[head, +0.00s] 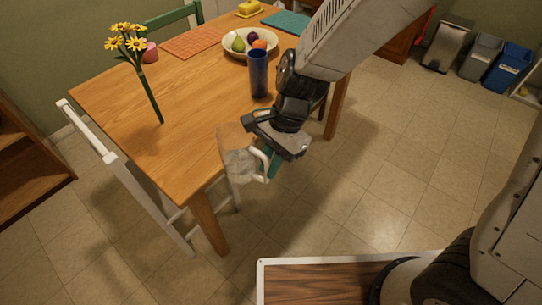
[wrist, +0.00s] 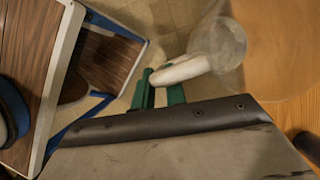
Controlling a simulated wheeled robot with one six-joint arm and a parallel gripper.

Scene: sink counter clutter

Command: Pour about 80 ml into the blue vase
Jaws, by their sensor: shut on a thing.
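The blue vase (head: 259,78) stands upright on the wooden table, near its right edge. My gripper (head: 266,160) is shut on the white handle of a clear jug (head: 239,166) at the table's near right corner. The jug looks roughly upright, and its base is below the tabletop edge in the picture. It is apart from the vase, nearer the camera. In the wrist view the green fingertips (wrist: 160,92) close on the handle, with part of the clear jug (wrist: 220,42) beyond. The liquid level in the jug cannot be made out.
Yellow flowers (head: 126,40) on a long green stem are at the table's left. A fruit bowl (head: 230,51) is behind the vase, with an orange mat (head: 190,42) beside it. A white chair (head: 125,170) is at the near left. The table's front middle (head: 185,145) is clear.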

